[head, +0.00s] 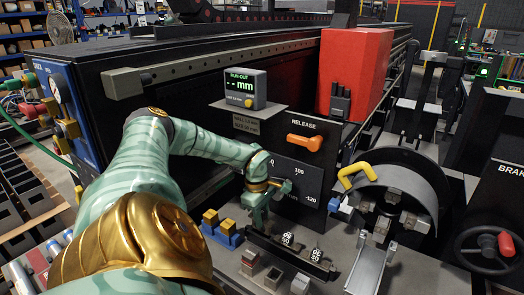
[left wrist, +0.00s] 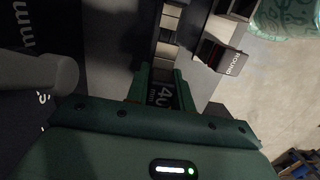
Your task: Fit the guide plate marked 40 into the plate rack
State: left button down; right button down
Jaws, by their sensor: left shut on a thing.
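My left gripper (head: 257,220) reaches down in the middle of the head view, at the left end of a long dark rack (head: 300,262), which seems to be the plate rack. In the left wrist view the gripper (left wrist: 162,92) is shut on a dark guide plate marked 40 (left wrist: 164,97), between its green fingers. In the head view that plate is hidden by the hand. Two plates with round white marks (head: 287,239) stand at the rack; their numbers are too small to read. I cannot tell whether the held plate touches the rack. My right gripper is not in view.
Blue blocks with yellow tops (head: 221,228) stand left of the hand. Small blocks, one marked ROUND (left wrist: 232,62), sit in front of the rack. Behind are an orange release handle (head: 305,142), a run-out display (head: 245,89) and a red box (head: 355,70). A grey drum (head: 405,185) stands right.

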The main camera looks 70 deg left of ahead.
pick_arm(q)
jog(key=shift+p, duration=0.6)
dwell(1.1)
jog(key=shift+f+b, duration=1.25)
jog(key=shift+f, duration=1.1)
jog(key=c, duration=1.1)
grip_release()
jog(key=r+p, duration=0.1)
jog(key=r, duration=0.4)
jog(key=a+r+p, duration=0.1)
jog(key=r+p, duration=0.1)
jog(key=r, duration=0.3)
jog(key=s+r+p, duration=0.1)
jog(key=r, duration=0.5)
jog(key=shift+a+r, duration=0.1)
jog(key=shift+a, duration=0.25)
